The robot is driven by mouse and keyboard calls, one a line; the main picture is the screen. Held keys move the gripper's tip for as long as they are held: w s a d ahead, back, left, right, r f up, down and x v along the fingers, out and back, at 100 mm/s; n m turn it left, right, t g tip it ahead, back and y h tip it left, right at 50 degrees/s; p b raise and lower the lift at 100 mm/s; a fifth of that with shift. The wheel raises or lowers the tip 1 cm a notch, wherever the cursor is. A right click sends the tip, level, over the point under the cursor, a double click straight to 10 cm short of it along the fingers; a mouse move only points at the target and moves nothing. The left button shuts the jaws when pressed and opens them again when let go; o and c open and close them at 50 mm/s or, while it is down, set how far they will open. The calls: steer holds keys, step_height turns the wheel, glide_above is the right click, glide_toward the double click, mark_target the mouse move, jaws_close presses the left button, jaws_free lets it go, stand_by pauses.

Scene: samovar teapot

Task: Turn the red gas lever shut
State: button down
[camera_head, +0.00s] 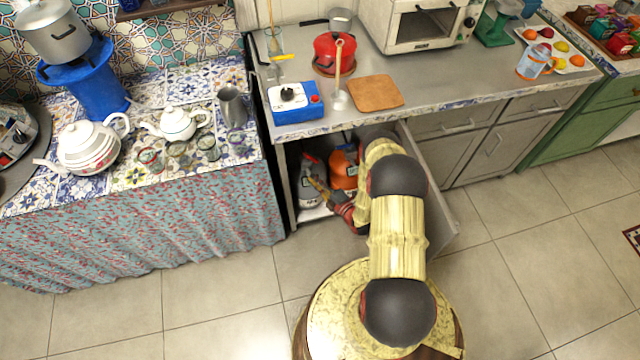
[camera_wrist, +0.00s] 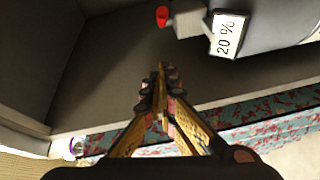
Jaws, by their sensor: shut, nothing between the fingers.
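A small red lever (camera_wrist: 162,16) shows at the top of the wrist view, beside a grey block (camera_wrist: 188,20). Next to it is a grey body with a "20 %" label (camera_wrist: 228,36). My gripper (camera_wrist: 161,68) is shut and empty, its fingertips below the red lever in the picture and apart from it. In the head view my gripper (camera_head: 314,184) reaches into the open cabinet under the counter, in front of a grey-white cylinder (camera_head: 308,213). An orange gas cylinder (camera_head: 344,168) stands to its right, partly hidden by my arm.
The open cabinet door (camera_head: 437,205) stands right of my arm. The cabinet's walls and the counter (camera_head: 440,112) above bound the space. A table with a patterned cloth (camera_head: 150,235) is at the left. The tiled floor (camera_head: 220,300) in front is clear.

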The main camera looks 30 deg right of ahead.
mark_target(311, 159)
steer(key=shift+w+d+f+b, duration=0.2)
steer(key=shift+w+d+b, duration=0.25)
steer(key=shift+w, duration=0.65)
steer(key=shift+w+d+f+b, duration=0.15)
steer(key=shift+w+d+b, duration=0.3)
steer(key=shift+w, duration=0.7)
steer(key=shift+w+d+f+b, duration=0.2)
steer(key=shift+w+d+b, duration=0.25)
steer(key=shift+w, duration=0.65)
